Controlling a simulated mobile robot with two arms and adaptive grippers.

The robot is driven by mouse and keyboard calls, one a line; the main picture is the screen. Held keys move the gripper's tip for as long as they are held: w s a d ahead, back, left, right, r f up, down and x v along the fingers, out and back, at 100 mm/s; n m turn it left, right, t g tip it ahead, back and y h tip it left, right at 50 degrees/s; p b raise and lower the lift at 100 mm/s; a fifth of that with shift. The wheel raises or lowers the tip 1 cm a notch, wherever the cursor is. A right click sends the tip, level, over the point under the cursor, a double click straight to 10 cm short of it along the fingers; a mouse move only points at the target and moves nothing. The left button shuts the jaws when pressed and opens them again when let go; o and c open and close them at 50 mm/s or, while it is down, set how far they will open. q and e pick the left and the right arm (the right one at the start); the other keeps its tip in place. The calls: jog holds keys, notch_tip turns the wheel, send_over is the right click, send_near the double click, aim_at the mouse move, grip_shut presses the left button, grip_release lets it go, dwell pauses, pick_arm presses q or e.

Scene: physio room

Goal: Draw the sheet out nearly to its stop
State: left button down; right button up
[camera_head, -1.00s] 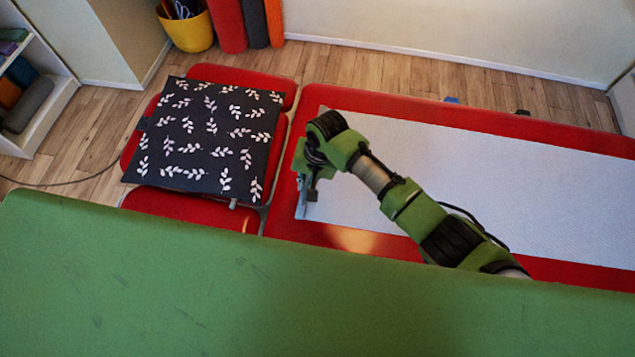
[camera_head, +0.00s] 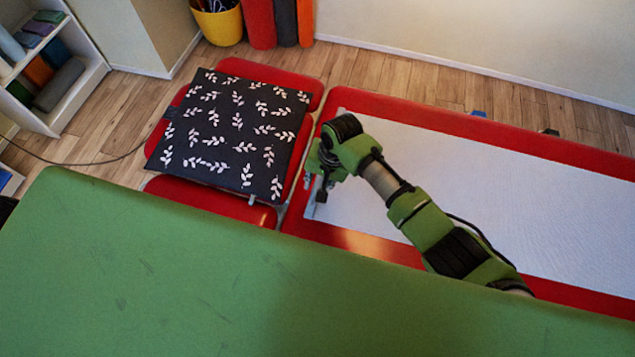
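The white sheet (camera_head: 500,200) lies flat along the red padded table (camera_head: 345,240), running from the right edge of the view to a left end near the table's left end. My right gripper (camera_head: 314,192) is at that left end of the sheet, low over the table and pointing down. The wrist hides most of the fingers, so I cannot tell whether they are closed on the sheet's edge. My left gripper is not in view.
A dark cushion with white leaf prints (camera_head: 235,130) lies on the red head section left of the table. A yellow bucket (camera_head: 218,25) and rolled mats (camera_head: 286,20) stand at the back wall. A shelf (camera_head: 85,85) is at far left. A cable (camera_head: 80,162) crosses the wooden floor.

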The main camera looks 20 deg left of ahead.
notch_tip(320, 180, up, 12)
jog(key=d, duration=0.2)
jog(key=shift+d, duration=0.15)
jog(key=shift+f, duration=0.15)
dwell(0.6)
